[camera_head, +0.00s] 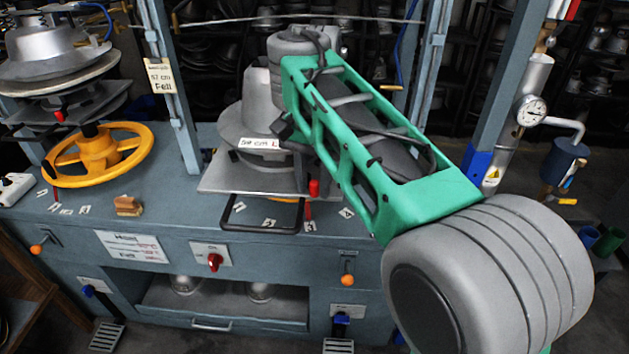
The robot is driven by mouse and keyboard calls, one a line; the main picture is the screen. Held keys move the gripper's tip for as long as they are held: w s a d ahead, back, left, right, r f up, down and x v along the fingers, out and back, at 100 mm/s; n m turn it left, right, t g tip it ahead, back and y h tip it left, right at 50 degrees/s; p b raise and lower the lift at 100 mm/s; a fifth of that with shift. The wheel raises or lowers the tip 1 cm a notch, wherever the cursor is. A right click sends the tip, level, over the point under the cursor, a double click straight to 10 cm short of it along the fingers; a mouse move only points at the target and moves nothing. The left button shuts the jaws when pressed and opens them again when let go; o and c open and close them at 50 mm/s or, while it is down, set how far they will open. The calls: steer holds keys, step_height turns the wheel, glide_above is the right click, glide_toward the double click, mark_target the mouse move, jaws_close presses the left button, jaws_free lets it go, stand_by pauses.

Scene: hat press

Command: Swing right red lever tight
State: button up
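The right red lever (314,188) has a short upright red grip. It stands at the front right of the right press's square metal base plate (235,186), just below my green arm link. A thin red piece (308,210) shows under it. My arm reaches from the lower right to the upper left, over the right press. My gripper is hidden behind the arm; a dark piece (285,128) at the link's left edge may be part of it. Whether it is open or shut, or touches anything, does not show. Another red lever (59,116) is on the left press.
The right press's metal hat form (250,115) stands left of my arm. A yellow handwheel (100,155) is on the left. A blue-grey bench (165,215) carries a wooden brush (128,206), paper tags and a red knob (214,262). Upright posts (175,105) and a pressure gauge (530,111) flank the arm.

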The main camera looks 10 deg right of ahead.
steer(key=shift+o, duration=0.6)
steer(key=shift+r, duration=0.1)
step_height(320, 180, up, 8)
steer(key=p, duration=0.7)
steer(key=shift+f, duration=0.2)
